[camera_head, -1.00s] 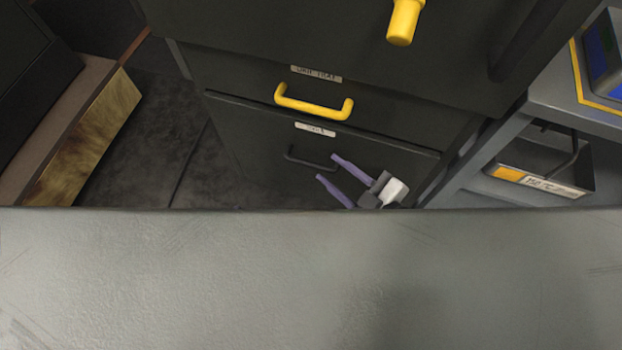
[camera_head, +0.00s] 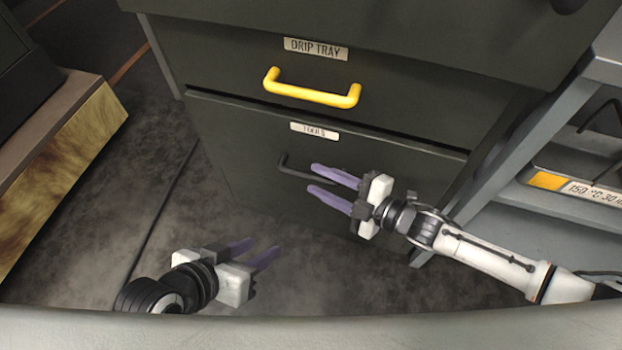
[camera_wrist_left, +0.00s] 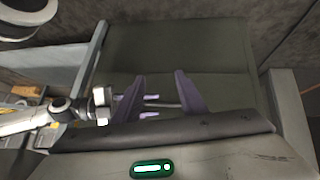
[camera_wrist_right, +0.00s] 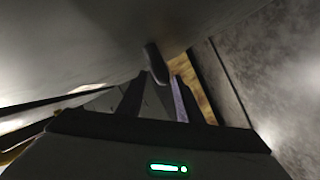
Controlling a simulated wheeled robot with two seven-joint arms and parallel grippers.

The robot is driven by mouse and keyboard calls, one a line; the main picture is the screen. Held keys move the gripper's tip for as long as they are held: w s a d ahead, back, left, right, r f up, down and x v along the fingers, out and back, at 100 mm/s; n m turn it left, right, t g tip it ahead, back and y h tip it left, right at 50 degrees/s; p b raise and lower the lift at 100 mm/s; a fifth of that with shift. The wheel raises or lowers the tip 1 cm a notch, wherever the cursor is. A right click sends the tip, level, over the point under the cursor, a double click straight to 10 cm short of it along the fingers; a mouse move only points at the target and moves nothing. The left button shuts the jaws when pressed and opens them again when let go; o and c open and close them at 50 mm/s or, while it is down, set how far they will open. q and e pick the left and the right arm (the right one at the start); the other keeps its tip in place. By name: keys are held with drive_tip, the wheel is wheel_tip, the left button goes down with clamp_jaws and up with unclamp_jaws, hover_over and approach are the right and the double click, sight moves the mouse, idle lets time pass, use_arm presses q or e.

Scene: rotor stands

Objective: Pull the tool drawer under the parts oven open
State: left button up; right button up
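The tool drawer (camera_head: 240,140) is the dark lower front labelled TOOLS, and it looks shut. Its dark bar handle (camera_head: 286,164) is partly covered by my right gripper (camera_head: 314,179), whose purple fingers are apart, one above and one below the bar's line. Whether they touch the bar cannot be told. In the right wrist view the handle (camera_wrist_right: 156,64) shows just beyond the spread fingers. My left gripper (camera_head: 263,247) is open and empty, lower and left of the handle. The left wrist view faces the drawer front (camera_wrist_left: 215,65). The oven (camera_head: 400,20) is only partly in view at the top.
A yellow-handled drip tray drawer (camera_head: 420,95) sits directly above. A grey shelf unit (camera_head: 560,220) stands close on the right. A wood-sided box or bench (camera_head: 65,180) stands at the left. The dark floor (camera_head: 150,220) in front is clear.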

drive_tip(key=shift+b+x, duration=0.4)
drive_tip(key=shift+x, duration=1.25)
drive_tip(key=shift+c, duration=0.2)
clamp_jaws()
